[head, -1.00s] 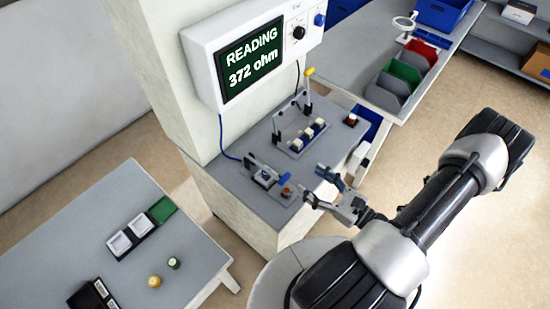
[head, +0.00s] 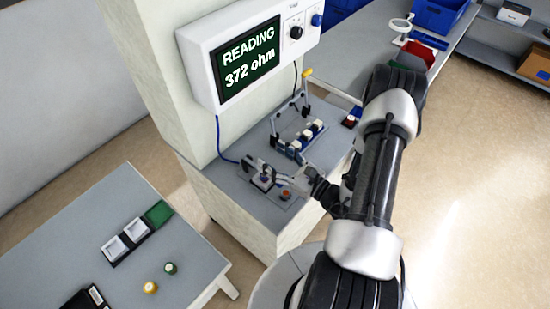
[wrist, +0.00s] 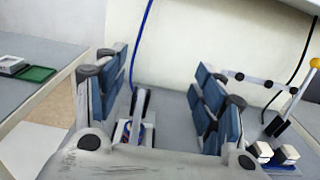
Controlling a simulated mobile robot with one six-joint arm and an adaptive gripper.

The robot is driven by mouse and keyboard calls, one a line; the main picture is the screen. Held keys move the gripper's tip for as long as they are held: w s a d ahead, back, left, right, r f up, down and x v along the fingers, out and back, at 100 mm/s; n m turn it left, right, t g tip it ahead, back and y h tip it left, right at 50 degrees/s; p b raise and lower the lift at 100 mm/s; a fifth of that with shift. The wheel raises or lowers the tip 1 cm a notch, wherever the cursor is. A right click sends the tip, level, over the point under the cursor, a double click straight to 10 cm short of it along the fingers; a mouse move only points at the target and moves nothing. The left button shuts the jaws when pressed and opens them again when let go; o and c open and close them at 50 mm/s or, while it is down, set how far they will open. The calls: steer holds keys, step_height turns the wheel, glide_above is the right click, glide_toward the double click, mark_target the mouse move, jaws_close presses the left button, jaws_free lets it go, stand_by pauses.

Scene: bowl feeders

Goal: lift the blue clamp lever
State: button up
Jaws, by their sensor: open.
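The small clamp fixture (head: 263,182) stands on the near part of the grey bench top, below the display. In the head view my gripper (head: 274,172) is over it and hides its blue lever. In the wrist view the open, empty gripper (wrist: 163,82) has its blue-padded fingers spread on both sides of the clamp. Grey upright bars of the clamp (wrist: 138,108) show between the fingers, nearer the left one. I cannot clearly make out the blue handle there, nor whether a finger touches it.
A yellow-handled clamp (head: 307,74) stands farther back beside a row of white-topped blocks (head: 304,138). The display box (head: 247,58) overhangs the bench. A side table (head: 190,253) holds trays and two small cylinders.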

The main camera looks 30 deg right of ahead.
steer(key=shift+c, duration=0.5)
jaws_close()
stand_by(0.3)
stand_by(0.5)
steer(key=shift+o, duration=0.5)
jaws_free()
stand_by(0.3)
steer(key=v, duration=1.2)
steer(key=shift+c, duration=0.3)
